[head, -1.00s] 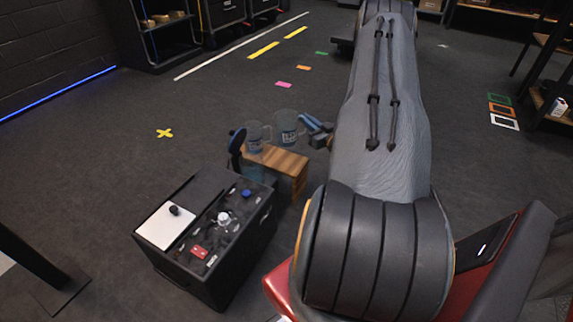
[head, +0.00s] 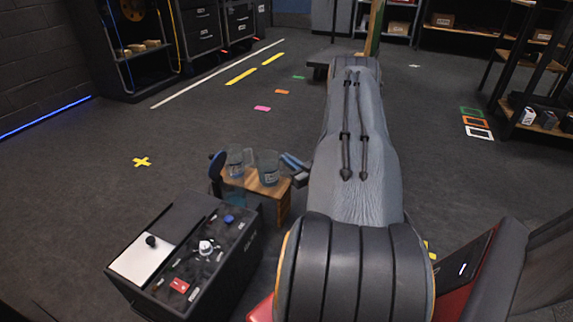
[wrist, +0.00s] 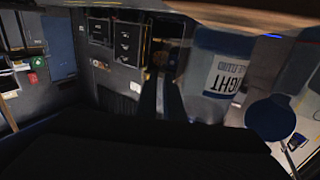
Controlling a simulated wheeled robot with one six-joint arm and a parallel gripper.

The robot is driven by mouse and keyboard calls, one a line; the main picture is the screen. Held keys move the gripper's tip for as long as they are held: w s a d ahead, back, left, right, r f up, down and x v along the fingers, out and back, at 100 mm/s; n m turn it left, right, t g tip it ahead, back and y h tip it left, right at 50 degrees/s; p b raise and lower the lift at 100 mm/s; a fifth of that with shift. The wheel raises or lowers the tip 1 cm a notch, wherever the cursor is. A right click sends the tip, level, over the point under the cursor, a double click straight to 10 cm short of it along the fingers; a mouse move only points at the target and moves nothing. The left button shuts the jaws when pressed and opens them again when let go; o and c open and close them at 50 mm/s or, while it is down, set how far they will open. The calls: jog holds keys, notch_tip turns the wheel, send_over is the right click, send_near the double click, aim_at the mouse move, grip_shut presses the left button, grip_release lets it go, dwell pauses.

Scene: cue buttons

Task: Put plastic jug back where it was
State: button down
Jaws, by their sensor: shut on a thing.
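Two clear plastic jugs with pale labels show at a small wooden stand (head: 283,207). The right jug (head: 268,168) is at my gripper (head: 294,163), which is shut on it from the right. Its base appears at or just above the stand top; I cannot tell if it touches. The left jug (head: 236,162) stands at the stand's left part, its handle toward the right. In the wrist view, dark fingers (wrist: 161,98) point forward beside a clear jug (wrist: 222,75) with a white label. The exact grip is hidden.
A black control box (head: 190,250) with a blue button, a white knob and a red switch stands in front of the stand. A dark blue round disc (head: 216,165) rises at the stand's left. Floor markings and open floor lie beyond; a shelf (head: 540,110) is at right.

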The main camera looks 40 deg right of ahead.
jog(key=shift+f, duration=0.35)
jog(key=shift+f, duration=0.15)
jog(key=c, duration=1.9)
grip_release()
jog(key=shift+o, duration=0.2)
jog(key=shift+f+b, duration=0.1)
jog(key=shift+b, duration=0.2)
jog(key=s+p, duration=0.3)
jog(key=s, duration=0.4)
jog(key=shift+s+a+p, duration=0.4)
jog(key=shift+s, duration=0.1)
